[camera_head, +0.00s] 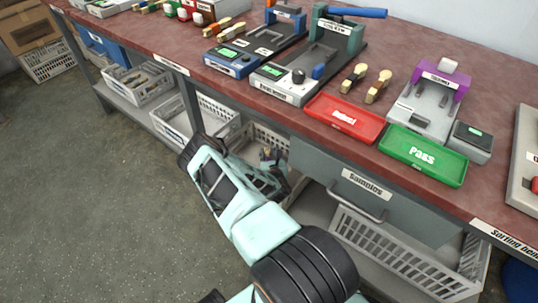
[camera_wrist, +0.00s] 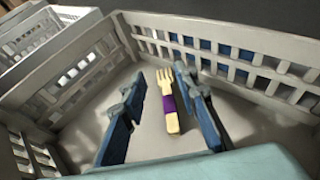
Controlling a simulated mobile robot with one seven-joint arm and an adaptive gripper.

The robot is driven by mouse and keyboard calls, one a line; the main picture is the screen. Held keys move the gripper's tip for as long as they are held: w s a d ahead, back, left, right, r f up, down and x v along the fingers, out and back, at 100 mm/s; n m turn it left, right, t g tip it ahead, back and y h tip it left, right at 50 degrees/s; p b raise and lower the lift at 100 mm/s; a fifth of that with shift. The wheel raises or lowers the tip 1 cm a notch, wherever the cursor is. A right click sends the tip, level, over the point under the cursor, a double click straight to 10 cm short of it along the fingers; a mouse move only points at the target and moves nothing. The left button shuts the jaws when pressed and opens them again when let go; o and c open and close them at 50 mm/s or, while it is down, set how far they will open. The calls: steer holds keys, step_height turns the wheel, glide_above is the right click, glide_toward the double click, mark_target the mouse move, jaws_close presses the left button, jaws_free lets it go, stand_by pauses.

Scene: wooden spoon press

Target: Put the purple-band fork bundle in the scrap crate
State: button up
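The purple-band fork bundle (camera_wrist: 168,103) is pale wood with a purple band around its handle. In the wrist view it lies inside a white slatted crate (camera_wrist: 245,60), tines pointing away. My gripper (camera_wrist: 160,80) is open, with its blue-grey fingers on either side of the bundle. A gap shows at the left finger; the right fingertip is close to the tines, and I cannot tell if it touches. In the head view my gripper (camera_head: 268,168) reaches into a white crate (camera_head: 262,136) on the shelf under the bench. No scrap label is readable on it.
The red bench top (camera_head: 430,45) overhangs the crates. A grey Samples drawer (camera_head: 365,184) is right of my gripper. More white crates (camera_head: 172,122) stand to the left. The green Pass tray (camera_head: 424,156) and red Reject tray (camera_head: 344,117) lie on the bench.

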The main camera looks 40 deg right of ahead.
steer(key=p+v, duration=0.4)
steer(key=v, duration=0.8)
steer(key=shift+r, duration=0.2)
steer(key=shift+w, duration=0.1)
